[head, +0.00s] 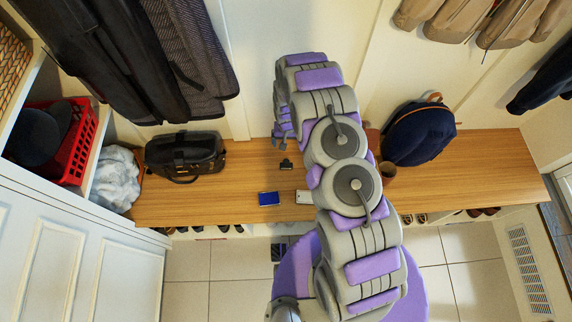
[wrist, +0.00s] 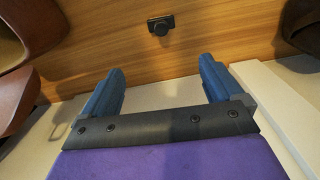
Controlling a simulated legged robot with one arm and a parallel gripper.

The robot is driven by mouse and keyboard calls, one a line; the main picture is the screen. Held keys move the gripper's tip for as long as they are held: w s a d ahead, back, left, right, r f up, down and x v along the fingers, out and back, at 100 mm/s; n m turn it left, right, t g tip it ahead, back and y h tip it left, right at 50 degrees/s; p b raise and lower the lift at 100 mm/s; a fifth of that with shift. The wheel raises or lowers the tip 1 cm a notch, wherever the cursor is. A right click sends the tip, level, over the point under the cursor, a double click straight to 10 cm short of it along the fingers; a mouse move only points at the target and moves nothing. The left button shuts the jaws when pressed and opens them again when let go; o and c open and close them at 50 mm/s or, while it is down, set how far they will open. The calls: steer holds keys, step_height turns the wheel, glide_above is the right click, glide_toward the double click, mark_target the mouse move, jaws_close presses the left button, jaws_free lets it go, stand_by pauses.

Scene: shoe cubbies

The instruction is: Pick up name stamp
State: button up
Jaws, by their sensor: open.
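A small dark object, which looks like the name stamp (head: 286,164), stands on the wooden bench top (head: 220,205). In the wrist view the stamp (wrist: 160,25) is near the top edge, beyond my fingertips and roughly centred between them. My gripper (wrist: 163,72) is open, its two blue fingers wide apart with nothing between them. The fingers do not touch the stamp.
A blue box (head: 268,198) and a white item (head: 304,197) lie near the bench's front edge. A black bag (head: 185,153) sits left and a navy backpack (head: 420,133) right. Coats (head: 190,55) hang behind.

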mark_target(286, 161)
step_height(286, 161, down, 14)
steer(key=b, duration=0.3)
steer(key=shift+r, duration=0.25)
steer(key=shift+s+a+f+b, duration=0.15)
steer(key=shift+f+b, duration=0.2)
steer(key=shift+f, duration=0.55)
steer(key=shift+s+f+b, duration=0.15)
steer(key=shift+f+b, duration=0.25)
steer(key=shift+f, duration=0.5)
steer(key=shift+s+a+f+b, duration=0.15)
steer(key=shift+f+b, duration=0.2)
steer(key=shift+f, duration=0.55)
steer(key=shift+d+r, duration=0.1)
steer(key=c, duration=1.1)
steer(key=shift+c, duration=0.2)
steer(key=shift+r+p, duration=0.35)
steer(key=shift+r, duration=0.2)
step_height(286, 161, up, 3)
steer(key=shift+f+p, duration=0.15)
steer(key=shift+p, duration=0.4)
steer(key=s+p, duration=0.1)
steer(key=s, duration=0.4)
steer(key=s+a+p, duration=0.1)
steer(key=s, duration=0.4)
steer(key=s+r+p, duration=0.1)
steer(key=s, duration=0.5)
steer(key=shift+a+r+p, duration=0.1)
steer(key=shift+a+p, duration=0.2)
steer(key=shift+a, duration=0.05)
